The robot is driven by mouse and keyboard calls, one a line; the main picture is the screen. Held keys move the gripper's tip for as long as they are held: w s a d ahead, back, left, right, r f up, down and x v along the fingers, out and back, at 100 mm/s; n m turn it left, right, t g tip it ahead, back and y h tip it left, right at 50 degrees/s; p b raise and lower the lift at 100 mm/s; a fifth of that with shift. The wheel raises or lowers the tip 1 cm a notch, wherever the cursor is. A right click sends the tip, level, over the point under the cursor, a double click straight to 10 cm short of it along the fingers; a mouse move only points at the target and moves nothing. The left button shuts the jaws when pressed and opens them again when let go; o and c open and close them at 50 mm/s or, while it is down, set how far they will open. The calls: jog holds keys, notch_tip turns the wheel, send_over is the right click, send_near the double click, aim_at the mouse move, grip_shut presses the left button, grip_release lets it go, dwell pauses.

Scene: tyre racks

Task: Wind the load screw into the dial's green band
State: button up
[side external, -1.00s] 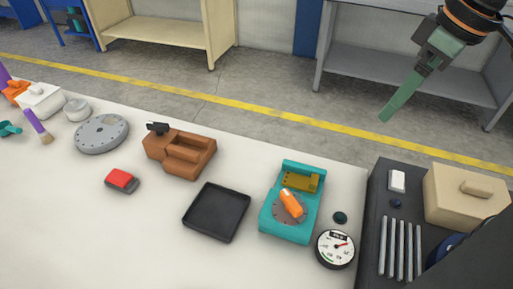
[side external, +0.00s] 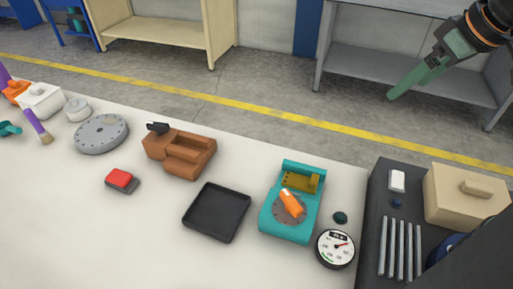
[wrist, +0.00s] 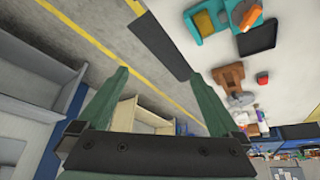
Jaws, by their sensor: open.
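The teal press-like fixture (side external: 272,224) stands on the white bench. On its round grey plate sits an orange handle (side external: 291,202), which looks like the load screw's knob. The round white dial (side external: 336,249) with a black rim lies just right of it. Its red needle points right and slightly up, and a small green arc shows at the lower left, apart from the needle. My green gripper (side external: 394,96) is high at the upper right, well away from the fixture, open and empty. In the wrist view the two fingers of my gripper (wrist: 161,74) are spread, and the fixture (wrist: 211,20) is at the top.
A black tray (side external: 216,236) lies left of the fixture, with a brown vise-like block (side external: 180,153) and a red-topped block (side external: 121,180) beyond. A dark green knob (side external: 340,218) is by the dial. A dark bench with metal rods (side external: 400,248) and a beige box (side external: 466,196) stands right.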

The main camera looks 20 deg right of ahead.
jog(key=w+a+f+n+g, duration=0.2)
jog(key=a+n, duration=0.3)
jog(key=a, duration=0.1)
jog(key=w+a+f+n+g, duration=0.1)
jog(key=a+f+n, duration=0.2)
jog(key=a+n, duration=0.25)
jog(key=n+g, duration=0.2)
jog(key=n, duration=0.5)
send_near(292, 199)
notch_tip(292, 199, down, 9)
jog(key=shift+w+a+r, duration=0.15)
jog(key=c, duration=1.2)
jog(key=shift+o, duration=0.2)
